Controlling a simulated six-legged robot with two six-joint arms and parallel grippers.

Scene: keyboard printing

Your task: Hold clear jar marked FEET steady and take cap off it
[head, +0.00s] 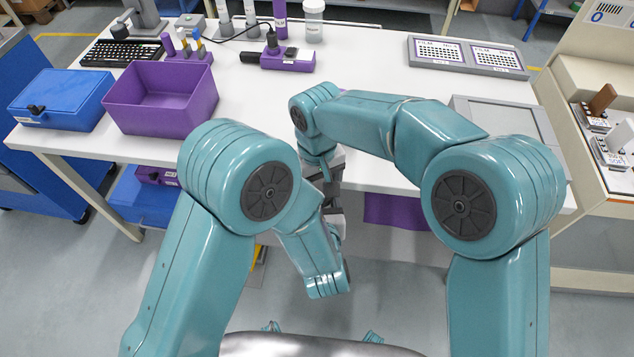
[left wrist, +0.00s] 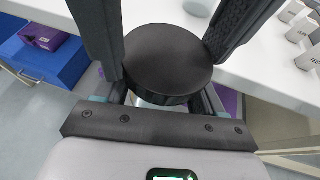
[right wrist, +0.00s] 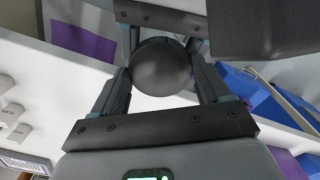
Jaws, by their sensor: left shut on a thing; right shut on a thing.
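The clear jar (left wrist: 150,100) shows only as a pale sliver under its black round cap (left wrist: 168,60) in the left wrist view; the FEET label is not visible. My left gripper (left wrist: 158,98) is shut on the jar below the cap. My right gripper (right wrist: 160,72) is shut on the cap, which also fills the space between its fingers in the right wrist view (right wrist: 161,66). The cap sits over the jar; I cannot tell whether there is a gap between them. In the head view my arms hide the jar and cap near the table's front edge.
A purple bin (head: 160,98) and a blue case (head: 60,98) stand at the left of the white table (head: 260,95). A purple device (head: 288,60) and a white-capped container (head: 313,20) are at the back.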

